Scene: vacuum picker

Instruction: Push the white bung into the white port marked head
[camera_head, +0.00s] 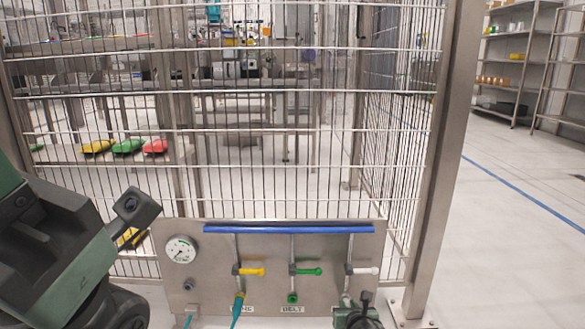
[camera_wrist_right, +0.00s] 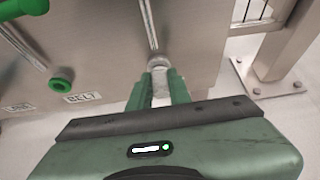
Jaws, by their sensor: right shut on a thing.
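My right gripper (camera_head: 349,302) is at the lower right of the steel panel (camera_head: 262,290). The right wrist view shows its green fingers (camera_wrist_right: 160,84) shut on the white bung (camera_wrist_right: 160,90), a pale piece between them. The fingertips meet the round grey-white end of the port (camera_wrist_right: 158,62) below a metal pipe. I cannot tell how far the bung is inside. The white valve handle (camera_head: 365,270) is above. The port's label is hidden. My left arm is at the left edge; its fingertips do not show.
A green bung (camera_wrist_right: 61,85) sits in the port marked BELT (camera_wrist_right: 83,97). A teal hose (camera_head: 237,310) hangs from the yellow port. A gauge (camera_head: 181,249) and a blue bar (camera_head: 288,229) are on the panel. A mesh fence (camera_head: 270,170) stands behind; a steel post (camera_head: 445,150) is right.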

